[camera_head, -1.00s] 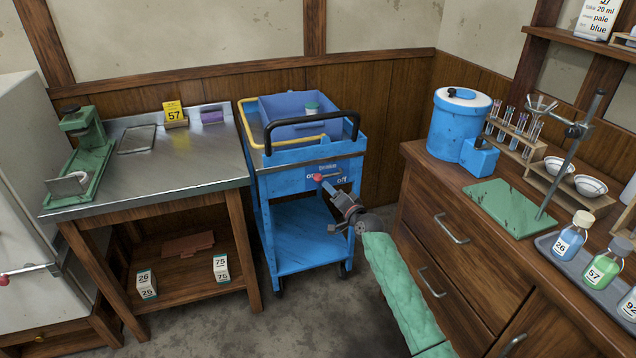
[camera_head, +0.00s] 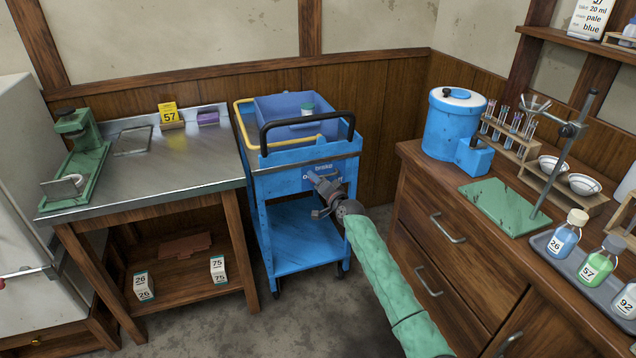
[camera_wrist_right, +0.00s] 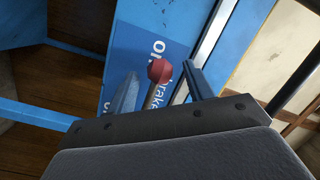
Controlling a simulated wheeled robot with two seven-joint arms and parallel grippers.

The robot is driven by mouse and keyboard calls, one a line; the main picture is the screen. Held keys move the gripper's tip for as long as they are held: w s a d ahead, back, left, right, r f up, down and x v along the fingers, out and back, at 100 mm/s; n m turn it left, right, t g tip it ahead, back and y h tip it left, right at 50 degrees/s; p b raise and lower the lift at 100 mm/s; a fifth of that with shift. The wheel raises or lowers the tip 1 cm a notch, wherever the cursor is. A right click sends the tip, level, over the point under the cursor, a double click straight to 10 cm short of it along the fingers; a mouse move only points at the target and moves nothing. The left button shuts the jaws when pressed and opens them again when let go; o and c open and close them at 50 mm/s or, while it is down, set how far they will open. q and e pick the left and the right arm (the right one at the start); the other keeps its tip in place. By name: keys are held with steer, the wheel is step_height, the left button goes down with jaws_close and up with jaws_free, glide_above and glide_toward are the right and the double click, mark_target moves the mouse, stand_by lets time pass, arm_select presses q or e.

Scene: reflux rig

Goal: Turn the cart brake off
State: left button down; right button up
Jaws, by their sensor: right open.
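The blue cart (camera_head: 300,235) stands between the steel-topped table and the wooden cabinet. Its front has a brake plate (camera_head: 322,166) lettered "brake", "on" and "off". In the right wrist view, the brake lever with a red knob (camera_wrist_right: 159,71) tilts toward the "on" lettering. My right gripper (camera_head: 318,184) is at the plate, open, with one finger on each side of the lever; I cannot tell whether either touches it. The gripper hides the knob in the head view and covers part of the lettering. My left gripper is not in view.
The cart carries a blue bin (camera_head: 290,112) behind a black handle (camera_head: 306,122). The steel-topped table (camera_head: 185,160) stands close on the left. The cabinet (camera_head: 460,235) with drawer handles is on the right, close to my right arm. Bare floor lies in front of the cart.

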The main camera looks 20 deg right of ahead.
jaws_close()
